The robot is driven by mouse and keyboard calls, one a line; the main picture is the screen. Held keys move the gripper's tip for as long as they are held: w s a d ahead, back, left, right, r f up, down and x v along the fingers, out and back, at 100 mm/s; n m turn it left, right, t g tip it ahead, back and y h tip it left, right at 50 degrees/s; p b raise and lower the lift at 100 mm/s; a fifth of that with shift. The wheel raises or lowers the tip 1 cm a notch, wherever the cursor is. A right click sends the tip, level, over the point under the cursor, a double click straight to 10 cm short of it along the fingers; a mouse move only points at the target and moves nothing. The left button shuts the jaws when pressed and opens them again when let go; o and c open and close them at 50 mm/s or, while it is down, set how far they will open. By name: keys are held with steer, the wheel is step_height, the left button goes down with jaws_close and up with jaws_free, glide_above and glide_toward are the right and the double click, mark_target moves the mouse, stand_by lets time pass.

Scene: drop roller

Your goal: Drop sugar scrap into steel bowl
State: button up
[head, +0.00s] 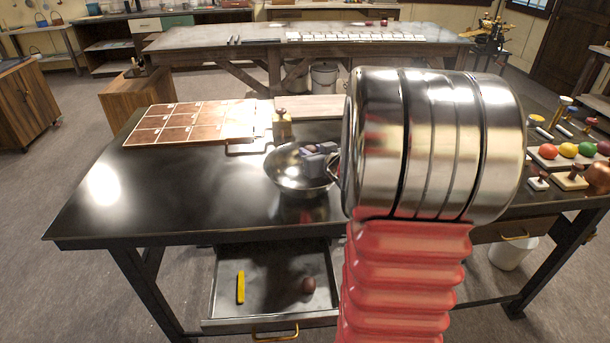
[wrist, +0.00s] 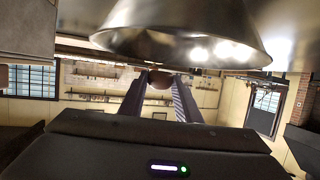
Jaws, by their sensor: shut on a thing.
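The steel bowl (head: 285,177) stands on the dark table, left of my arm in the head view. In the wrist view, which is upside down, the bowl (wrist: 180,45) fills the top. My gripper (wrist: 160,84) is shut on a small brown lump (wrist: 160,78), apparently the sugar scrap. The lump sits between the fingertips, near the bowl's rim line and seemingly a little above it. In the head view my gripper (head: 318,150) is at the bowl's far right side; the lump cannot be made out there. My arm hides part of the bowl's right side.
An open drawer (head: 275,265) below holds a yellow bar (head: 240,287) and a brown lump (head: 308,286). Coloured balls (head: 568,150) stand at right. The table's left front is clear.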

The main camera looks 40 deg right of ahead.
steer(key=shift+f, duration=1.25)
steer(key=o, duration=1.1)
steer(key=v, duration=1.3)
steer(key=shift+s+a, duration=0.2)
steer(key=shift+s, duration=0.15)
steer(key=shift+r, duration=0.1)
